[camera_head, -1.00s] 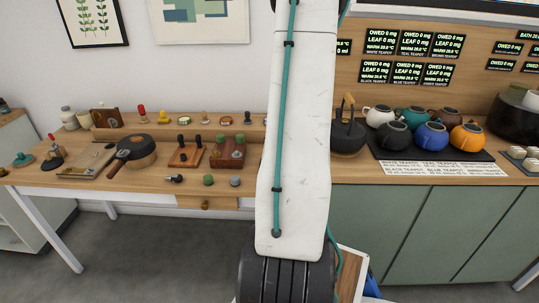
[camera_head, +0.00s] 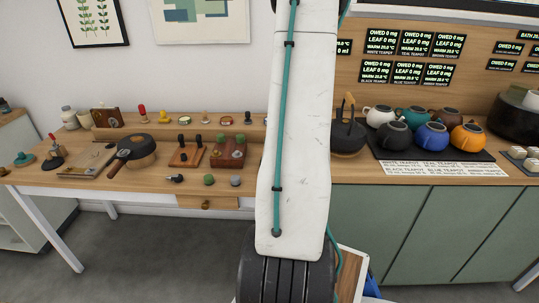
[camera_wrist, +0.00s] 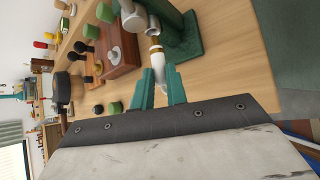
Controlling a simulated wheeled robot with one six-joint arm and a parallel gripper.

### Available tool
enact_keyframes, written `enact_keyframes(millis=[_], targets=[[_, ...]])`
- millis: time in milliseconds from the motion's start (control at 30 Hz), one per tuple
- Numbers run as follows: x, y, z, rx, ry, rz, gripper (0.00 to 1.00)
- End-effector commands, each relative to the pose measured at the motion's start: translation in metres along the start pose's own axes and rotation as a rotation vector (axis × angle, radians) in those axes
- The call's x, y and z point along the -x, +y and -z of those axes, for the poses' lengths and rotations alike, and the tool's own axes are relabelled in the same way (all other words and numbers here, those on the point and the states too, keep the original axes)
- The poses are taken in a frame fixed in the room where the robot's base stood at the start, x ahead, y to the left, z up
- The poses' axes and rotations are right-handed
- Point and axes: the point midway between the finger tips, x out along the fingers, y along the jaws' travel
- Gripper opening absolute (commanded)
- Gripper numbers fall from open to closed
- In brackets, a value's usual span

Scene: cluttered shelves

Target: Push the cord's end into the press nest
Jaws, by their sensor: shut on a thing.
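In the wrist view, my gripper (camera_wrist: 160,82) has two teal fingers closed around a slim pale piece with a brass-coloured band (camera_wrist: 156,49), which looks like the cord's end. It points up the picture, toward a green press (camera_wrist: 183,36) with a grey cylinder (camera_wrist: 132,20). A white rounded part lies just past the band; I cannot tell whether the held piece touches it or sits in the nest. The nest itself is not clearly visible. In the head view my own arm covers the gripper and the press.
Beside the press, a reddish wooden block (camera_wrist: 119,55) with knobs stands on the wooden bench (camera_wrist: 225,60). The block also shows in the head view (camera_head: 228,153). Several small knobs and a dark pan (camera_head: 134,151) lie further left. Teapots (camera_head: 430,136) stand on the right counter.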

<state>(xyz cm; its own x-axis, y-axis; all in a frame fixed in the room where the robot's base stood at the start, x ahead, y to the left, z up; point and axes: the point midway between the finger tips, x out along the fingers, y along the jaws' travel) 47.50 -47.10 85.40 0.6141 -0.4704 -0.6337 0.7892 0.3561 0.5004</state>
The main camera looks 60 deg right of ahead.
Motion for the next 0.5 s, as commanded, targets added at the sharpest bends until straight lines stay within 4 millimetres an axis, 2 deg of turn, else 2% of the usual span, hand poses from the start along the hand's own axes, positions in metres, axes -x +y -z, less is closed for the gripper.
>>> enact_keyframes(millis=[500], targets=[[-0.009,0.0002,-0.0099,0.001,0.0,0.0,0.0]])
